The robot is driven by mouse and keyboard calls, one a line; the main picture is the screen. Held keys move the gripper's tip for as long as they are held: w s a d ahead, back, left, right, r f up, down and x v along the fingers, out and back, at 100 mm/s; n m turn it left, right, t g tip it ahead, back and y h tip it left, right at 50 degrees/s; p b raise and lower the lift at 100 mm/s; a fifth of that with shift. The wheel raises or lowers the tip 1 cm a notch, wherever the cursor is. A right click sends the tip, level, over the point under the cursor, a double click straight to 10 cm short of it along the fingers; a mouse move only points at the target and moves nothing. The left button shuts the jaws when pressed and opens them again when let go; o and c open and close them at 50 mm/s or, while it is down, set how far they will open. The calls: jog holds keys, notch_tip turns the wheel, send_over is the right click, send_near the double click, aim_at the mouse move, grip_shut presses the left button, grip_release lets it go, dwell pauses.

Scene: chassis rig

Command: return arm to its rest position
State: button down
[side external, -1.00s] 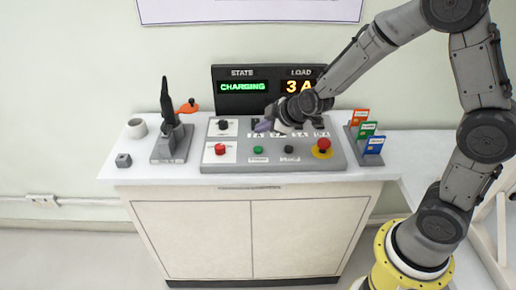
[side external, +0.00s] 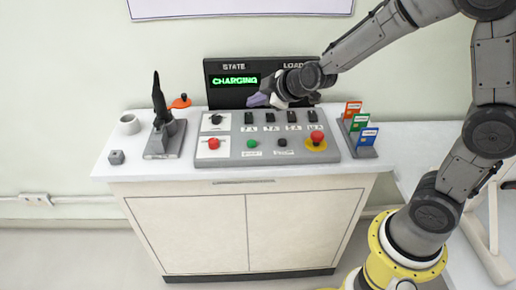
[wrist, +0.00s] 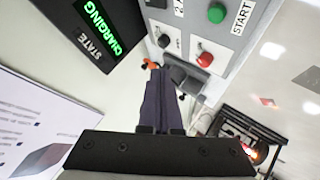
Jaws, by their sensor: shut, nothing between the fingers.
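My gripper (side external: 258,100) is shut and empty. In the side external view it is above the back edge of the grey control panel (side external: 230,158), in front of the display (side external: 232,98), apart from both as far as I can tell. In the wrist view its dark fingers (wrist: 160,104) are together. The display reads STATE and CHARGING in green; my arm hides its LOAD value. The panel has a red button (side external: 213,143), a green button (side external: 252,144), a black button (side external: 282,142), a red mushroom button on yellow (side external: 317,138), and a row of black switches (side external: 270,117).
A rack of coloured cards (side external: 359,128) stands right of the panel. A black upright tool on a grey stand (side external: 160,146), a white cup (side external: 129,124), a small grey block (side external: 116,157) and an orange item (side external: 181,101) are to the left. The cabinet's front strip is clear.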

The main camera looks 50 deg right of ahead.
jog(key=s+a+r+m+y, duration=0.1)
jog(key=s+r+m, duration=0.1)
jog(key=s+r, duration=1.05)
jog(key=s+f+m+g, duration=0.2)
jog(key=s+f+m, duration=0.1)
jog(key=s, duration=0.5)
jog(key=s+f+m+g, duration=0.2)
jog(key=s+f+m, duration=0.1)
jog(key=s, duration=0.6)
jog(key=shift+s+d+f+g, duration=0.15)
jog(key=shift+d+f+g, duration=0.2)
jog(key=shift+f, duration=0.2)
